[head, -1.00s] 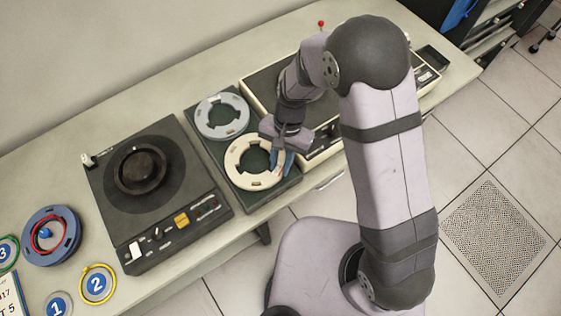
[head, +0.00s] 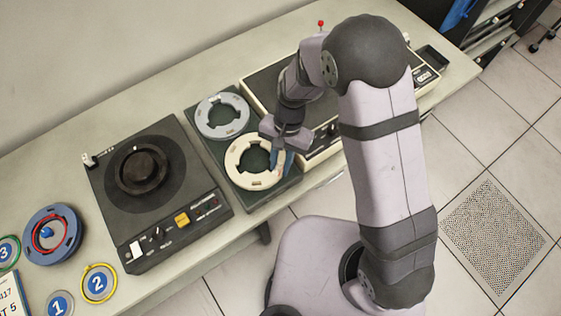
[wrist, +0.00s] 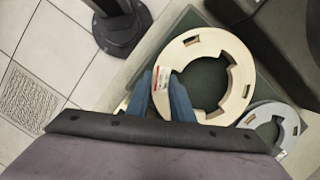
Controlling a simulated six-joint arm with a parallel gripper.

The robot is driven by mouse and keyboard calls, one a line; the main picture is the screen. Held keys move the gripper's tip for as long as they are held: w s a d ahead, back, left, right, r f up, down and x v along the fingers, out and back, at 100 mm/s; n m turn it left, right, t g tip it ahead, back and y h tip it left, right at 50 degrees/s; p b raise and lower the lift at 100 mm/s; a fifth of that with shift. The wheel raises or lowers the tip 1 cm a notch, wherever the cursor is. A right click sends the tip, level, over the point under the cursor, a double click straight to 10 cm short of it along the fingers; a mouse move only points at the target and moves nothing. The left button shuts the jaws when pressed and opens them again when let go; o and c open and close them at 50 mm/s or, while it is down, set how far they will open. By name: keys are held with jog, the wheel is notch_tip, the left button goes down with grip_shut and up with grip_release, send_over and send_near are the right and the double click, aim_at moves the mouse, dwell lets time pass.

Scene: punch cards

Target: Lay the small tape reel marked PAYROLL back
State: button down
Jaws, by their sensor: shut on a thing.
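A cream ring-shaped tape reel (head: 236,176) lies over the front half of a dark green-lined tray (head: 292,184). It also shows in the wrist view (wrist: 235,55), with a small white and red label on its rim beside my fingers. The label is too small to read. My gripper (head: 281,163) is over the reel's right side, its blue fingers shut on the rim, one finger on each side; the fingers also show in the wrist view (wrist: 163,92). A grey reel (head: 222,116) lies in the back half of the tray.
A dark tape machine (head: 158,190) with a round hub stands left of the tray. A cream-edged machine (head: 262,92) stands close on the right. A blue reel (head: 66,248) and numbered rings (head: 99,283) lie at far left. The table's front edge (head: 270,217) is close to the tray.

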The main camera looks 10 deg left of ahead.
jog(key=shift+w+b+x, duration=0.15)
jog(key=shift+b+x, duration=0.15)
jog(key=shift+x, duration=0.35)
jog(key=shift+w+b+x, duration=0.15)
jog(key=shift+b+x, duration=0.15)
jog(key=shift+x, duration=0.3)
dwell(1.3)
jog(key=c, duration=1.5)
grip_release()
jog(key=shift+d+f, duration=0.1)
jog(key=c, duration=0.3)
jog(key=shift+c, duration=0.2)
jog(key=shift+s+a+r+p+v, duration=0.1)
jog(key=shift+s+p+v, duration=0.25)
jog(key=shift+p+v, duration=1.1)
jog(key=shift+s+a+r+p+v, duration=0.1)
jog(key=shift+s+p+v, duration=0.2)
jog(key=shift+p+v, duration=1.05)
jog(key=shift+s+a+r+p+v, duration=0.1)
jog(key=shift+s+p+v, duration=0.25)
jog(key=shift+p+v, duration=1.1)
jog(key=shift+r, duration=0.15)
jog(key=shift+b, duration=0.3)
